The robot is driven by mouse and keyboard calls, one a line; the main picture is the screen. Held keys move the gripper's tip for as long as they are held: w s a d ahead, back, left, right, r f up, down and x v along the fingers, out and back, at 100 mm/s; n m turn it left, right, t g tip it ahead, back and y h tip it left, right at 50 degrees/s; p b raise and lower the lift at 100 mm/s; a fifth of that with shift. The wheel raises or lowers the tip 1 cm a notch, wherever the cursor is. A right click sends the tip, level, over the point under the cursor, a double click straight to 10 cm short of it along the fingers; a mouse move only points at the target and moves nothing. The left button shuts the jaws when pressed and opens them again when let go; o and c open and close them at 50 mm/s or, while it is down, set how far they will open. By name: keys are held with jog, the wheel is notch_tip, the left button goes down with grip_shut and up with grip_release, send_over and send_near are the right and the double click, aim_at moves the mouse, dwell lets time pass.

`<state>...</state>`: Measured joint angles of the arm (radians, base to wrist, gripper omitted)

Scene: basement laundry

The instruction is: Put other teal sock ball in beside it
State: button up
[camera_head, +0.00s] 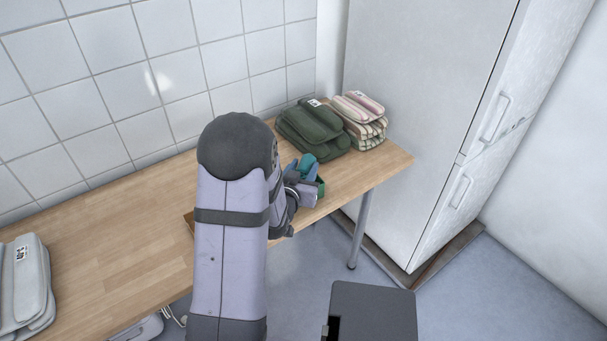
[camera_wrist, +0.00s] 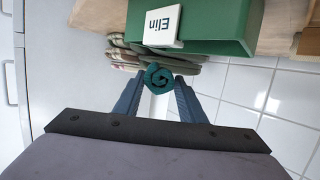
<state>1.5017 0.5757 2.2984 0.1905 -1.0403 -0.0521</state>
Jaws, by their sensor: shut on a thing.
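A teal rolled sock ball (camera_wrist: 158,77) is pinched between the two blue fingers of my gripper (camera_wrist: 159,84) in the wrist view. In the head view the sock ball (camera_head: 306,161) shows as a small teal patch at my gripper (camera_head: 302,172), over the right part of the table. A green box (camera_wrist: 222,22) with a white tag reading "Elin" (camera_wrist: 163,27) is close to the sock ball in the wrist view. In the head view only a bit of green (camera_head: 321,187) shows by my gripper. The inside of the box and any other sock ball are hidden.
A dark green folded stack (camera_head: 310,132) and a striped folded stack (camera_head: 362,112) lie at the table's (camera_head: 105,230) right end. A grey folded stack (camera_head: 22,285) lies at the left. A tall white fridge (camera_head: 425,90) stands right of the table; tiled wall (camera_head: 190,60) is behind.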

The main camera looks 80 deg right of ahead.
jog(key=shift+f, duration=1.1)
jog(key=shift+f, duration=0.1)
jog(key=shift+f+b, duration=0.1)
jog(key=shift+b, duration=0.2)
jog(key=o, duration=1.2)
jog(key=shift+c, duration=0.2)
